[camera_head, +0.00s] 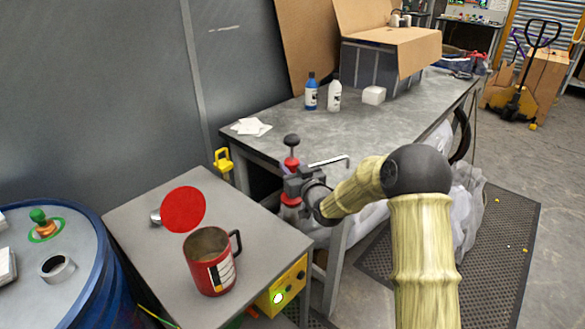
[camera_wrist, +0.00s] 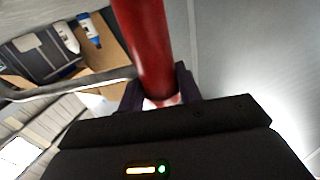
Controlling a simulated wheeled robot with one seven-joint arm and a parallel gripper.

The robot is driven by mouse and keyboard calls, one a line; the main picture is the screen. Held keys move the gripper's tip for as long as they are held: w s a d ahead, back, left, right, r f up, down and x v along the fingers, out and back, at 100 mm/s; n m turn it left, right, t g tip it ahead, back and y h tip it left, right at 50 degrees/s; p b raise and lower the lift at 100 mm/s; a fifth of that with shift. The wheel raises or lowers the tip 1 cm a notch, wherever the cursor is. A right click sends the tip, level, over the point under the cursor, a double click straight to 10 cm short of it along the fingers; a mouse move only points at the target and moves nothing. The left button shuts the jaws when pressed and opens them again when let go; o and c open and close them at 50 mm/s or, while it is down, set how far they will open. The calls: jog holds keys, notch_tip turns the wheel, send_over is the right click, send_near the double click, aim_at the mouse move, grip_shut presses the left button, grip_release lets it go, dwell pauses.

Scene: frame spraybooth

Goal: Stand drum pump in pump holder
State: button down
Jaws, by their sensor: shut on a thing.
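My gripper (camera_head: 294,183) is shut around the drum pump (camera_head: 291,163), a red upright tube with a black knob on top and a thin spout pointing right. The pump is held in front of the workbench's near end, beyond the right side of the small grey table. Its lower end is not clearly visible. In the wrist view the red pump tube (camera_wrist: 147,45) rises between the fingers of my gripper (camera_wrist: 160,96). A yellow bracket-like piece (camera_head: 223,160) stands by the bench's left corner; I cannot tell whether it is the pump holder.
The small table (camera_head: 140,213) carries a red jug (camera_head: 211,262) and a red disc (camera_head: 183,210). A blue drum (camera_head: 97,290) stands left, with a grey ring (camera_head: 57,268) on top. The workbench (camera_head: 290,125) carries bottles, a white block and a carton. A yellow box (camera_head: 283,289) hangs below the table.

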jog(key=shift+f+b, duration=0.4)
jog(key=shift+b, duration=0.25)
dwell(0.5)
jog(key=c, duration=0.9)
grip_release()
jog(key=shift+s, duration=0.1)
jog(key=shift+f, duration=0.45)
jog(key=v, duration=0.5)
jog(key=b+v, duration=0.1)
jog(key=v, duration=0.5)
jog(key=b+v, duration=0.1)
jog(key=v, duration=0.5)
jog(key=shift+s+d+r, duration=0.1)
jog(key=shift+d+r, duration=0.05)
jog(key=shift+r, duration=0.15)
